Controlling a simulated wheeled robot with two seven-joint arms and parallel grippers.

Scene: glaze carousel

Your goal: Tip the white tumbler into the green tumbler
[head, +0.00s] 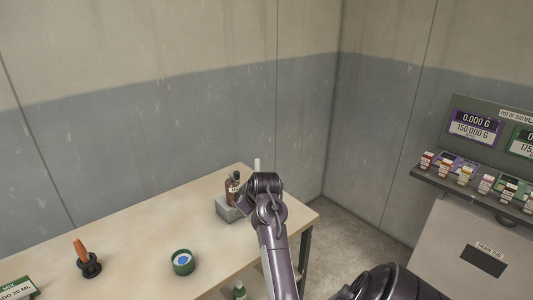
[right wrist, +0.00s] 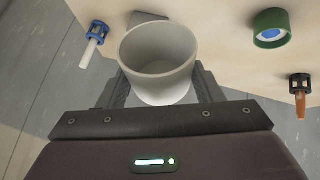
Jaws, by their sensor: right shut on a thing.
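The white tumbler (right wrist: 160,75) is between the fingers of my right gripper (right wrist: 162,88) in the right wrist view, with its open mouth showing. I see pale inner walls; whether it holds anything I cannot tell. The green tumbler (head: 183,262) stands upright on the table with blue inside; it also shows in the right wrist view (right wrist: 270,40), apart from the white tumbler. My left gripper is not in view.
An orange-handled tool (head: 82,252) sits in a black holder at left, and a white rod (right wrist: 88,54) in a blue holder. A green sign (head: 18,288) is at front left. The table (head: 140,228) is clear around the green tumbler.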

